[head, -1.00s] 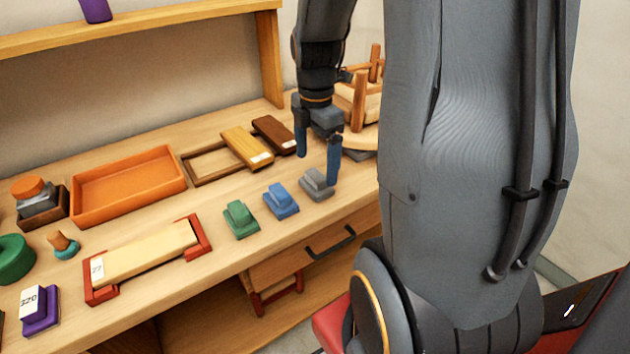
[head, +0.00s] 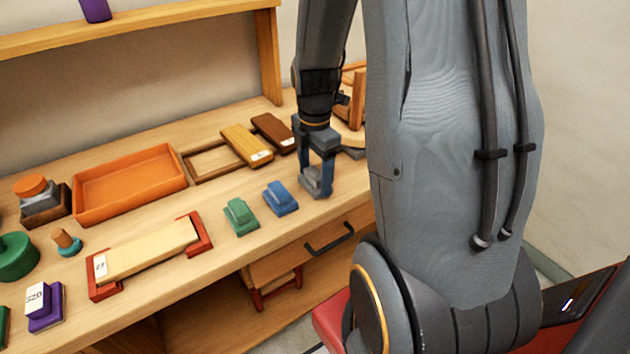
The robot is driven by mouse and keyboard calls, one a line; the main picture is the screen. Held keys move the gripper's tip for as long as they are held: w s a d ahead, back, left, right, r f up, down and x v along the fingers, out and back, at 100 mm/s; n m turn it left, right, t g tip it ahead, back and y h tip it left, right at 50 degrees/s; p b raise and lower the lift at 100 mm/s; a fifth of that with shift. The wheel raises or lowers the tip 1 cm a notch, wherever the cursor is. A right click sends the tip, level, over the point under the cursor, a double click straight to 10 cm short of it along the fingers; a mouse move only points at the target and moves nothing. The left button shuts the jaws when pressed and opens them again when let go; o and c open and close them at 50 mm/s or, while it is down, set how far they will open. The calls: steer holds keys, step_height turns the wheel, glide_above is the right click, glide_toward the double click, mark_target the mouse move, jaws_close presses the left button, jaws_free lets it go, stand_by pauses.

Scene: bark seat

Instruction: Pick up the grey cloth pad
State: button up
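The grey cloth pad (head: 314,184) sits on the bench top near the front edge, at the right end of a row with a blue pad (head: 281,198) and a green pad (head: 240,216). My gripper (head: 317,187) points down over the grey pad. Its two blue fingers are apart, one on each side of the pad, with their tips low near the bench. I cannot tell whether the fingers touch the pad. The fingers and the gripper body hide part of it.
An orange tray (head: 78,204) stands at the left back. A wooden block (head: 150,252) lies in a red holder at the front. Yellow and brown blocks (head: 247,145) lie behind the pads. A wooden frame (head: 357,95) stands behind my gripper. A drawer handle (head: 330,240) sticks out below.

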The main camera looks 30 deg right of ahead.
mark_target(315, 173)
steer(key=shift+c, duration=0.5)
steer(key=shift+r, duration=0.6)
step_height(315, 173, up, 9)
steer(key=shift+f+b, duration=0.1)
steer(key=shift+b, duration=0.5)
steer(key=o, duration=0.6)
steer(key=shift+c, duration=0.2)
steer(key=c, duration=0.4)
